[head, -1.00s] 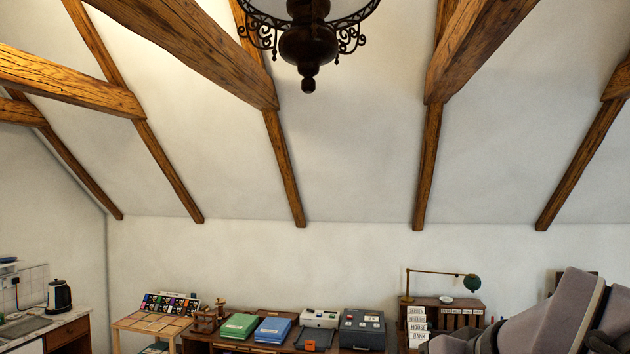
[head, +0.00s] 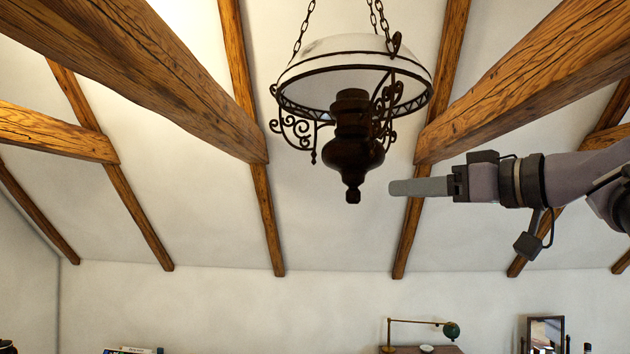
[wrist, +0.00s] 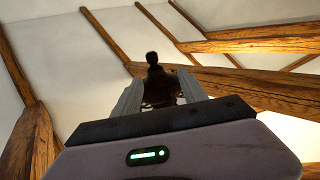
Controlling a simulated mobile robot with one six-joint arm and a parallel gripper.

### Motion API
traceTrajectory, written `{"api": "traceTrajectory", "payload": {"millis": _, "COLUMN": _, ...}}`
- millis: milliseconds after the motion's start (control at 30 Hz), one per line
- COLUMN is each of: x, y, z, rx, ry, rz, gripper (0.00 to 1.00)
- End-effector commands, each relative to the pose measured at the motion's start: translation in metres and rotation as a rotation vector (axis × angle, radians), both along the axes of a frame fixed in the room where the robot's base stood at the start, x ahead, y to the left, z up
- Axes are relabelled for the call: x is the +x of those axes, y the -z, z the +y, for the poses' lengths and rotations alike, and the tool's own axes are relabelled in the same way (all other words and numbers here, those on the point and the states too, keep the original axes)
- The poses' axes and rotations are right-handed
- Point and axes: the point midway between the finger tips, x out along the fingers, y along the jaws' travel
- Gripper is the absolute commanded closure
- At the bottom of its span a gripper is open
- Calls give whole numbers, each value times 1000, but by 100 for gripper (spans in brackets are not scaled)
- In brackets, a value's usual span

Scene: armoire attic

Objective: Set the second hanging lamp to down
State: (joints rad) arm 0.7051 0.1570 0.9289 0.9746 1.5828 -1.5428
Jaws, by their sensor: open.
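A hanging lamp (head: 354,150) with a pale dome shade, dark scrolled ironwork and a dark turned body hangs on chains in the upper middle of the head view. A small knob (head: 353,194) forms its lowest end. My gripper (head: 392,187) points left, just right of that knob in the picture, with a gap between them. In the wrist view my gripper (wrist: 157,88) is open, and the lamp's dark lower part (wrist: 160,85) shows between and beyond its fingers. Nothing is visibly held. The second lamp cannot be told apart, as only one lamp shows.
Thick wooden beams (head: 165,75) slope across the ceiling on both sides of the lamp, one (head: 530,95) above my arm. Below, a green desk lamp (head: 451,330) stands on a cabinet by the far wall, beside a mirror (head: 545,333). Open air surrounds the hanging lamp's lower end.

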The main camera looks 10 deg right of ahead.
Motion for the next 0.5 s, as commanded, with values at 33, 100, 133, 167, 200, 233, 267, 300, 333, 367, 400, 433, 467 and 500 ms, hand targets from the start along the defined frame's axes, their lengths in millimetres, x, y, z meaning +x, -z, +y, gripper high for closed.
{"api": "traceTrajectory", "payload": {"millis": 33, "x": 7, "y": 0, "z": 5, "rx": 1, "ry": -2, "rz": 2, "gripper": 50}}
{"api": "traceTrajectory", "payload": {"millis": 100, "x": 21, "y": -1, "z": 16, "rx": 2, "ry": -5, "rz": 4, "gripper": 50}}
{"api": "traceTrajectory", "payload": {"millis": 133, "x": 29, "y": -2, "z": 21, "rx": 2, "ry": -5, "rz": 4, "gripper": 50}}
{"api": "traceTrajectory", "payload": {"millis": 167, "x": 36, "y": -2, "z": 26, "rx": 2, "ry": -6, "rz": 4, "gripper": 50}}
{"api": "traceTrajectory", "payload": {"millis": 200, "x": 47, "y": -2, "z": 34, "rx": 2, "ry": -6, "rz": 4, "gripper": 50}}
{"api": "traceTrajectory", "payload": {"millis": 233, "x": 55, "y": -2, "z": 39, "rx": 2, "ry": -6, "rz": 5, "gripper": 50}}
{"api": "traceTrajectory", "payload": {"millis": 267, "x": 62, "y": -2, "z": 44, "rx": 2, "ry": -5, "rz": 5, "gripper": 50}}
{"api": "traceTrajectory", "payload": {"millis": 300, "x": 72, "y": -2, "z": 51, "rx": 2, "ry": -5, "rz": 5, "gripper": 50}}
{"api": "traceTrajectory", "payload": {"millis": 333, "x": 79, "y": -2, "z": 55, "rx": 2, "ry": -4, "rz": 5, "gripper": 50}}
{"api": "traceTrajectory", "payload": {"millis": 367, "x": 87, "y": -2, "z": 60, "rx": 2, "ry": -3, "rz": 6, "gripper": 50}}
{"api": "traceTrajectory", "payload": {"millis": 400, "x": 95, "y": -2, "z": 66, "rx": 2, "ry": -3, "rz": 6, "gripper": 50}}
{"api": "traceTrajectory", "payload": {"millis": 433, "x": 102, "y": -2, "z": 69, "rx": 3, "ry": -3, "rz": 6, "gripper": 50}}
{"api": "traceTrajectory", "payload": {"millis": 467, "x": 107, "y": -2, "z": 73, "rx": 3, "ry": -3, "rz": 6, "gripper": 50}}
{"api": "traceTrajectory", "payload": {"millis": 500, "x": 114, "y": -1, "z": 78, "rx": 2, "ry": -1, "rz": 6, "gripper": 50}}
